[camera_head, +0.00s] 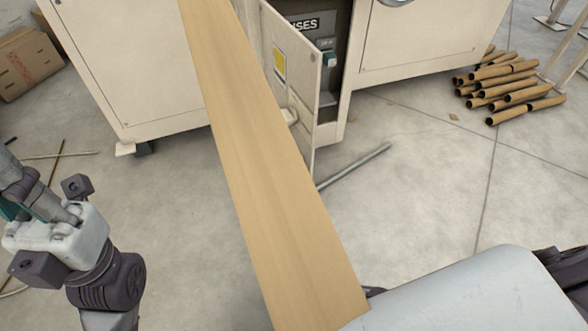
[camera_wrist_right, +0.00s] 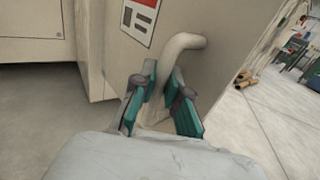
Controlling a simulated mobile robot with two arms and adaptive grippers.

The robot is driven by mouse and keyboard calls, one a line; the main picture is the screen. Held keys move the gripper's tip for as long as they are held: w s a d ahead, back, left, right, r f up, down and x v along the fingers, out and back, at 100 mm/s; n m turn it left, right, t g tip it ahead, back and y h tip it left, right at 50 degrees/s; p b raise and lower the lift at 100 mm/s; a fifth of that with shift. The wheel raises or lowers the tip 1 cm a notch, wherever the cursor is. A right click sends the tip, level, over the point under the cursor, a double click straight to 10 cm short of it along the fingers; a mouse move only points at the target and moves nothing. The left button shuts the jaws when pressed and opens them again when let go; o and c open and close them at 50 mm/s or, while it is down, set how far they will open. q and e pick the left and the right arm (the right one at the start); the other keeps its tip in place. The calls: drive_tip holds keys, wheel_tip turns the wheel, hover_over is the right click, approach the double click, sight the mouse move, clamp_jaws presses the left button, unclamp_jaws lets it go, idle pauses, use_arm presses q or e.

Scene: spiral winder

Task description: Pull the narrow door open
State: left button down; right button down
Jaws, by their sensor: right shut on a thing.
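The narrow door (camera_head: 292,75) is a cream panel with a yellow label, standing ajar and turned outward between two wide cabinet fronts in the head view. The dark interior (camera_head: 325,45) shows to its right. In the right wrist view, my right gripper (camera_wrist_right: 165,92) is closed around the lower part of a pale bent bar handle (camera_wrist_right: 185,41). That handle is on a cream panel (camera_wrist_right: 215,60) with a red-and-white label. My right gripper is not visible in the head view. My left gripper (camera_head: 15,205) is partly in view at the left edge, away from the door; its fingers are unclear.
A long tan strip (camera_head: 265,190) slants across the head view, covering part of the door's surroundings. A grey rod (camera_head: 355,166) lies on the floor near the door's foot. Brown tubes (camera_head: 510,85) are piled at the right. A cardboard box (camera_head: 28,65) stands far left.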

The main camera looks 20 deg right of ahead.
drive_tip(key=shift+a, duration=0.4)
drive_tip(key=c, duration=1.2)
unclamp_jaws()
drive_tip(key=v, duration=1.2)
